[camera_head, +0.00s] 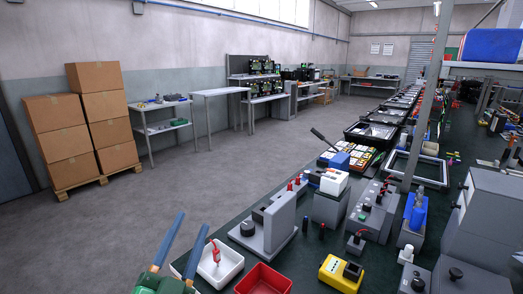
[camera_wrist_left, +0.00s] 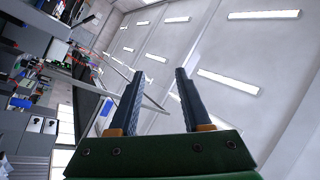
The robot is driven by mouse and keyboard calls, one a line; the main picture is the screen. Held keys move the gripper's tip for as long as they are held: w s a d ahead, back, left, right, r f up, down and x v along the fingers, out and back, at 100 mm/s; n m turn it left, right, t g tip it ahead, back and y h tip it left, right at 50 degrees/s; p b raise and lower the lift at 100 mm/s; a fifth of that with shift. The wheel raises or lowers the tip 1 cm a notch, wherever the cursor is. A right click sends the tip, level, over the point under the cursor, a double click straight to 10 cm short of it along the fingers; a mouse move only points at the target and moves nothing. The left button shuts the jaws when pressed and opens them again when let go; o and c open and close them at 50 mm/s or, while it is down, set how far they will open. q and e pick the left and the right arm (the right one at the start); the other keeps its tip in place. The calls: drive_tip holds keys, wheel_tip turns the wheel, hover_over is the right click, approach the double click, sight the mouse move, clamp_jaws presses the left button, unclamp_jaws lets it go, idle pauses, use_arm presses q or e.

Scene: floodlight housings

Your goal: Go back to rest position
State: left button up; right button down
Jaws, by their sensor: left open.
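My left gripper (camera_head: 184,245) comes in at the bottom edge of the head view. It has a green body and two blue fingers that stand apart with nothing between them. It is near the front left edge of the workbench (camera_head: 318,245), left of the white tray. In the left wrist view, the gripper (camera_wrist_left: 158,95) also shows open and empty, with the ceiling and its lights behind the fingers. My right gripper is in neither view.
A white tray (camera_head: 230,268) with a red part and a red tray (camera_head: 264,282) sit at the bench edge. A yellow device (camera_head: 341,272) and grey machines (camera_head: 264,228) stand to the right. Stacked boxes (camera_head: 98,75) stand on a pallet at left. The floor (camera_head: 200,170) between is clear.

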use_arm(q)
drive_tip(key=s+a+f+n+g+y, duration=0.3)
drive_tip(key=f+n+g, duration=0.15)
drive_tip(key=f, duration=0.65)
drive_tip(key=s+a+f+n+g+y, duration=0.25)
drive_tip(key=f+g, duration=0.35)
drive_tip(key=f, duration=0.5)
drive_tip(key=s+d+f+n+g+h, duration=0.1)
drive_tip(key=s+f+g, duration=0.35)
drive_tip(key=s, duration=0.35)
drive_tip(key=s+d+f+n+g+h, duration=0.1)
drive_tip(key=s+f+g, duration=0.3)
drive_tip(key=s+f, duration=0.3)
drive_tip(key=s+f+p, duration=0.4)
drive_tip(key=f+p, duration=0.1)
drive_tip(key=f, duration=0.7)
drive_tip(key=s+a+f+g+p, duration=0.2)
drive_tip(key=s+f, duration=0.4)
drive_tip(key=s, duration=0.5)
drive_tip(key=shift+s+a+m+y+p, duration=0.15)
drive_tip(key=shift+a+m+y+p, duration=0.05)
drive_tip(key=shift+m+y+p, duration=0.2)
